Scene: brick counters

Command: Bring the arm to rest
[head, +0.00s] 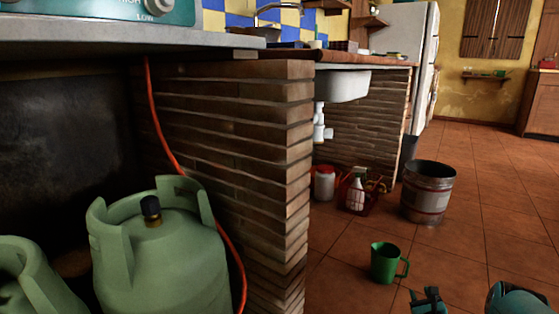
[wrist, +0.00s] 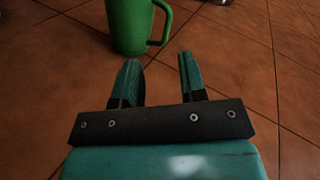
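My gripper (head: 428,297) shows at the bottom right of the head view, low over the tiled floor. In the wrist view my gripper (wrist: 157,80) has its two teal fingers apart with only floor between them. A green mug (head: 386,263) stands upright on the floor, up and left of my gripper in the head view. The mug (wrist: 130,24) also shows at the top of the wrist view, beyond the fingertips and apart from them, with its handle to the right. Its top is cut off there.
A brick counter wall (head: 225,130) stands at the left, with green gas cylinders (head: 160,255) and an orange hose (head: 165,140) beside it. A metal bucket (head: 428,192) and a red caddy with bottles (head: 358,195) stand behind the mug. The tiled floor at the right is clear.

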